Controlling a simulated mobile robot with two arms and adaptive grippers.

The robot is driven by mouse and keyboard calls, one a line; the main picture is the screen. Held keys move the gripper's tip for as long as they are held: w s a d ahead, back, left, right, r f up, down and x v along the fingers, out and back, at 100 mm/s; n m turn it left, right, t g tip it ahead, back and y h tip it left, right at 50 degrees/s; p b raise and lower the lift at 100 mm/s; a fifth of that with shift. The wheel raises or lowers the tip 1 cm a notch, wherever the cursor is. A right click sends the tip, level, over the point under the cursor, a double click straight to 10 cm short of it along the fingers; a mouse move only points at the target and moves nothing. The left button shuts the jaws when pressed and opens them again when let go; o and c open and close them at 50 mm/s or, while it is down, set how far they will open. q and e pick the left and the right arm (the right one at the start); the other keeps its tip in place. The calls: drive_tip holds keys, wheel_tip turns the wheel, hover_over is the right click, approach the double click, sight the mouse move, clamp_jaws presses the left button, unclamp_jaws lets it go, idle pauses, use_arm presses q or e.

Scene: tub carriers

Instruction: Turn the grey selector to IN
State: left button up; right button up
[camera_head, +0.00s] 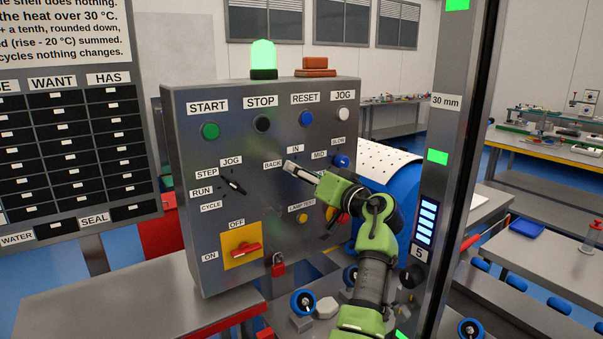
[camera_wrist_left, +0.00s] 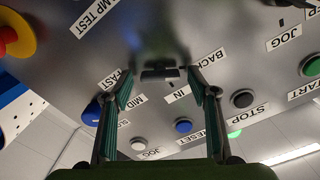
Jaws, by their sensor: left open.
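The grey selector (camera_wrist_left: 160,73) is on the sloping metal panel (camera_head: 188,230), between the BACK label (camera_wrist_left: 203,61) and the IN label (camera_wrist_left: 178,93). In the left wrist view its bar lies across the picture; which label it points to is unclear. My left gripper (camera_wrist_left: 160,92) is open, with one finger on each side of the selector and a visible gap on both sides. In the head view my left gripper (camera_head: 289,166) reaches the panel just below BACK and IN and hides the selector. My right gripper is not in view.
A black selector (camera_head: 234,186) with STEP, JOG, RUN and CYCLE is to the left. A blue knob (camera_head: 340,161) is close on the right. START, STOP, RESET and JOG buttons line the top. A red-handled switch (camera_head: 233,249) and a red padlock (camera_head: 278,267) are below.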

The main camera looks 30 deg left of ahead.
use_arm(q)
drive_tip(key=shift+d, duration=0.1)
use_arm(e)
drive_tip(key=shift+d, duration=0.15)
use_arm(q)
drive_tip(key=c, duration=1.1)
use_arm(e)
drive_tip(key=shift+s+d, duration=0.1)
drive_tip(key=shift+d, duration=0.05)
use_arm(q)
drive_tip(key=shift+m, duration=0.3)
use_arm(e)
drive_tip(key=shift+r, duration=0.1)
use_arm(q)
drive_tip(key=shift+m+p, duration=3.55)
drive_tip(key=shift+m, duration=2.15)
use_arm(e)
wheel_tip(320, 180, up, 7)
